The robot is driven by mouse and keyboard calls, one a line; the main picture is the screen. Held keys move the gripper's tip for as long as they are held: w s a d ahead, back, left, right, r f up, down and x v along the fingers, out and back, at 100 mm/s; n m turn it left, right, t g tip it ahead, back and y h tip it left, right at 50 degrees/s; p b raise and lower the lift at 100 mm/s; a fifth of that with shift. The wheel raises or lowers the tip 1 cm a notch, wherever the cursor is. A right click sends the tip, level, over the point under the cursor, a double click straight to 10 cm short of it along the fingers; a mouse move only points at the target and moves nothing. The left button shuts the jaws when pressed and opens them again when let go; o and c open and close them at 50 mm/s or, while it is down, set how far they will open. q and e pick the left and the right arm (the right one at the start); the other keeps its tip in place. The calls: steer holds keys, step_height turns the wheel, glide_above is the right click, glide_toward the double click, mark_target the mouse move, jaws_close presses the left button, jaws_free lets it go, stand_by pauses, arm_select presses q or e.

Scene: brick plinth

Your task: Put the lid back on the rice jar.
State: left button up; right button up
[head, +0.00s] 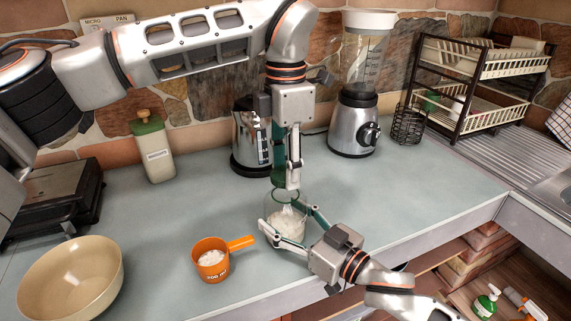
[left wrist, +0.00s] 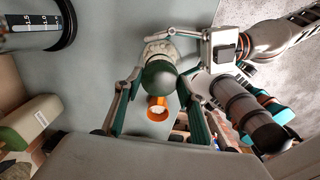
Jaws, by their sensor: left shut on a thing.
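The rice jar (head: 287,226) is clear glass with white rice inside. It stands upright near the counter's front edge. My right gripper (head: 285,222) comes in from the right with one finger on each side of the jar, shut on it. My left gripper (head: 286,184) points down just above the jar mouth and is shut on the green lid (head: 278,177). The lid is partly hidden by a finger in the head view. In the left wrist view the lid (left wrist: 158,78) is a green disc between my fingers, overlapping the jar (left wrist: 165,50). I cannot tell whether lid and rim touch.
An orange measuring cup (head: 211,259) with rice stands left of the jar, near a beige bowl (head: 70,281). A green-lidded canister (head: 152,148), a kettle (head: 247,150), a blender (head: 356,115) and a dish rack (head: 470,90) stand behind. The counter right of the jar is clear.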

arm_select(q)
steer(key=shift+f, duration=0.9)
steer(key=shift+f, duration=0.6)
